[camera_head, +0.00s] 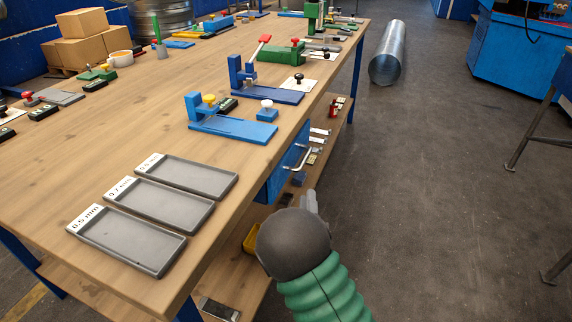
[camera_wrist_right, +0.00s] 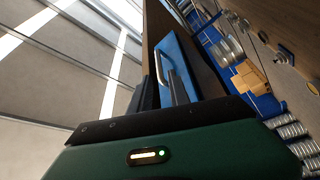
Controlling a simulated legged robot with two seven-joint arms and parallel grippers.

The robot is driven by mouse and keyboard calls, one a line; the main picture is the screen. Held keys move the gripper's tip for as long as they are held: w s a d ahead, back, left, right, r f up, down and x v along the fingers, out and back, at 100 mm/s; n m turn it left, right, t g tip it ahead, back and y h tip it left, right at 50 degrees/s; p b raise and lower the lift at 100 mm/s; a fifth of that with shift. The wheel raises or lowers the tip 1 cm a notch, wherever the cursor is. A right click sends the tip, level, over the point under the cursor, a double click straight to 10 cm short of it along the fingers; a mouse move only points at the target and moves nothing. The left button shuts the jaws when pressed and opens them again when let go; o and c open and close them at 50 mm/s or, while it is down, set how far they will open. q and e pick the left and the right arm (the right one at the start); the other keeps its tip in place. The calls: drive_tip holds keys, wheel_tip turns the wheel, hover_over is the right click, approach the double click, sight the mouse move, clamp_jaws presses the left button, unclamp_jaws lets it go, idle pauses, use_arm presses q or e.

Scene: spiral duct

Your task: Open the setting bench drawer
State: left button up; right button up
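The setting bench (camera_head: 120,150) has a wooden top with a blue drawer (camera_head: 272,186) under its right edge. The drawer looks shut, and its silver bar handle (camera_head: 298,158) faces the aisle. My right gripper (camera_head: 311,201) is beside the bench, below and nearer than the handle, partly hidden behind my own dark wrist. In the right wrist view, its two dark fingers (camera_wrist_right: 163,92) stand apart, with the blue drawer front (camera_wrist_right: 182,62) and silver handle (camera_wrist_right: 160,66) beyond them. I cannot tell how far the handle is from the fingertips. My left gripper is not in view.
Three grey trays (camera_head: 160,205) lie near the bench's front edge, with blue fixtures (camera_head: 235,125) behind. A lower shelf (camera_head: 240,285) holds small items beneath the top. A spiral duct (camera_head: 388,55) lies on the floor.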

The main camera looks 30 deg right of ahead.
sight(306, 153)
drive_tip(key=b+x, duration=0.4)
drive_tip(key=x, duration=1.2)
drive_tip(key=shift+s+r, duration=0.1)
drive_tip(key=shift+r, duration=0.2)
clamp_jaws()
drive_tip(key=shift+a+f, duration=0.1)
drive_tip(key=shift+f, duration=0.15)
